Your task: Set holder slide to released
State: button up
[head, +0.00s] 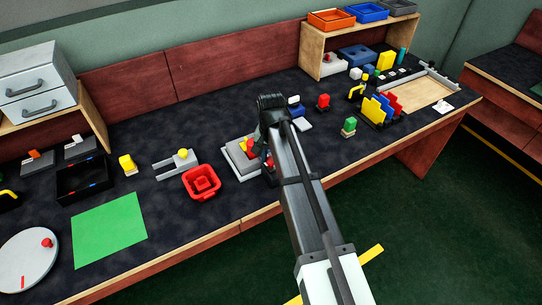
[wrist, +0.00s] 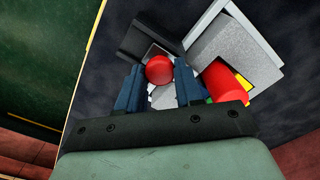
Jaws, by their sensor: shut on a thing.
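The holder slide shows in the wrist view as a red ball knob (wrist: 159,69) above a light grey plate (wrist: 162,98), beside a black block (wrist: 150,38). My gripper (wrist: 158,72) has its two blue-grey fingers on either side of the knob and is shut on it. A grey block (wrist: 232,55) stands just right of the slide, with a red cylinder (wrist: 222,82) and bits of yellow and green next to it. In the head view, the grey fixture (head: 239,161) lies at the front of the bench, and my arm hides much of the holder.
A red square bowl (head: 202,182) sits left of the fixture, near a grey bracket with a yellow knob (head: 183,154). The bench's front edge is close by.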

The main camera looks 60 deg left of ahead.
grip_shut()
jog(key=shift+d, duration=1.75)
jog(key=o, duration=1)
grip_release()
jog(key=shift+o, duration=0.2)
notch_tip(320, 180, up, 14)
jog(key=shift+f, duration=0.15)
